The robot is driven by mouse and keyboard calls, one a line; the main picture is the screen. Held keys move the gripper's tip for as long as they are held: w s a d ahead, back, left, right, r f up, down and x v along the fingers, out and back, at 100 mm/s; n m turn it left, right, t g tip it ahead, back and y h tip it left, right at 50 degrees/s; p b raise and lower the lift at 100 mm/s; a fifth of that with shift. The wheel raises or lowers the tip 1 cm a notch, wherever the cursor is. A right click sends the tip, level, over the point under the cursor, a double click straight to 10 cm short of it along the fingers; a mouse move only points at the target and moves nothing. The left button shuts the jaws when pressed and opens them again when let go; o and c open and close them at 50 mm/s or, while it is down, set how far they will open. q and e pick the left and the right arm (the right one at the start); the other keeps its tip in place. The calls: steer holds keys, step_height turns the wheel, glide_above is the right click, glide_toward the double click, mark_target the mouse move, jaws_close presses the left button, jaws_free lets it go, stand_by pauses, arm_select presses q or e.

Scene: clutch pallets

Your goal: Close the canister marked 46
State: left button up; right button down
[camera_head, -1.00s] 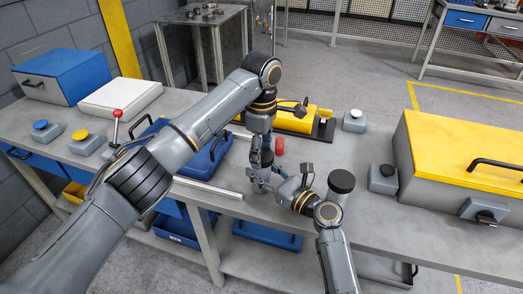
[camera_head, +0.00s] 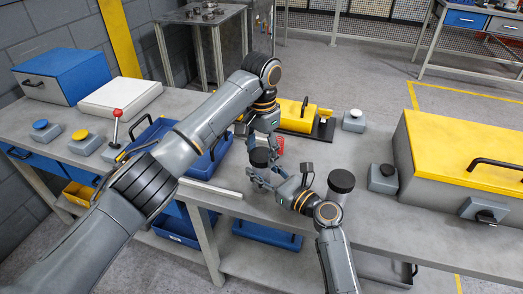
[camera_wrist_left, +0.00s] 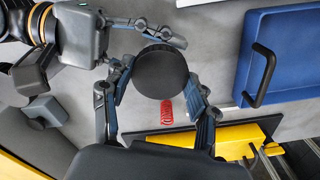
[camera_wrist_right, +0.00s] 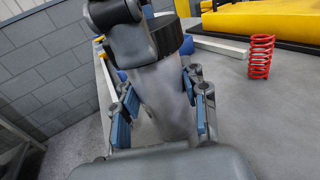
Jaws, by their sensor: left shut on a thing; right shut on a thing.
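A clear grey canister (camera_wrist_right: 160,100) stands on the bench, with a round black lid (camera_wrist_left: 160,70) at its top. The lid also shows in the head view (camera_head: 259,158). My left gripper (camera_head: 255,145) is shut on the lid from above, with a finger on each side. My right gripper (camera_head: 266,181) is shut on the canister's body, lower down. In the right wrist view the lid meets the canister's top; I cannot tell how tightly it sits. A second clear canister (camera_head: 336,195) with a black lid stands to the right. No number is readable on either canister.
A red spring (camera_wrist_right: 261,56) stands close behind the held canister. A yellow device (camera_head: 300,118) lies behind it, and a blue tray (camera_head: 205,166) is to the left.

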arm_select(q)
steer(key=m, duration=1.9)
steer(key=o, duration=1.3)
steer(key=shift+r, duration=2.25)
